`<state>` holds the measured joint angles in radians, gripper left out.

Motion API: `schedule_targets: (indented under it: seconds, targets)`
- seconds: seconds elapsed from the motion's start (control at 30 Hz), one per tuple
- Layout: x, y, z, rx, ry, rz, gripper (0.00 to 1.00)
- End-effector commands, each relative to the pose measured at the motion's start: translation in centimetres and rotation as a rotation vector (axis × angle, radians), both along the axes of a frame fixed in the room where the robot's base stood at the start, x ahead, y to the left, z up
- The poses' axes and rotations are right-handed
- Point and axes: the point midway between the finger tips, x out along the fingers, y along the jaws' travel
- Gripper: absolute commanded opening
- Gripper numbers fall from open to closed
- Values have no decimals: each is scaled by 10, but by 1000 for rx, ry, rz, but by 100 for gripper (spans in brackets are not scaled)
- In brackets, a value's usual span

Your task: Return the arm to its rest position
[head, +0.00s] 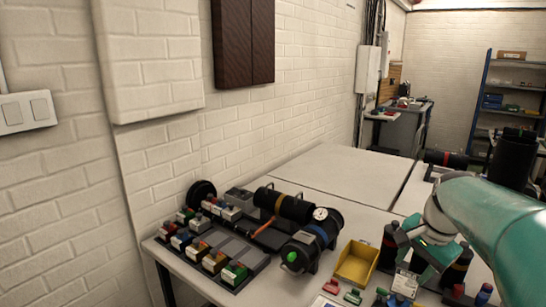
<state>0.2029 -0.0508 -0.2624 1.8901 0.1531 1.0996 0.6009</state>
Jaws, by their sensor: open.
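My teal and white arm (497,228) comes in from the right edge and reaches over the right part of the near table. My gripper (418,245) is at its end, above the table and to the right of the yellow tray (357,262). It is open, and I see nothing held in it. The fingertips are small and partly blend with dark objects behind them. A black cylinder (290,204) with an orange band, a round dial (320,214) and a green knob (292,257) lies left of the tray, apart from my gripper.
A rack of coloured blocks (207,255) stands along the table's left side. Dark cylinders stand close around my gripper, and small red and green parts lie in front of it. The white tabletop (345,172) behind is clear. A brick wall (60,200) borders the left.

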Motion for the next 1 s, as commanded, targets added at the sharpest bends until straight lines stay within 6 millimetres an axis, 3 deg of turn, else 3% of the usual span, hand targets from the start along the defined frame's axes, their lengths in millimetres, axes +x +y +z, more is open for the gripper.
schedule_targets:
  seconds: [0.03, 0.2, 0.5, 0.7, 0.97, 1.0]
  targets:
    - [-11, 21, 6, -19, -26, 81, 47]
    - [-49, 82, 11, -111, -98, 369, 47]
    - [-125, 161, -6, -332, -206, 851, 47]
    - [-152, 181, -21, -436, -237, 1024, 47]
    - [-154, 182, -23, -448, -239, 1044, 47]
    - [-154, 182, -23, -448, -239, 1044, 39]
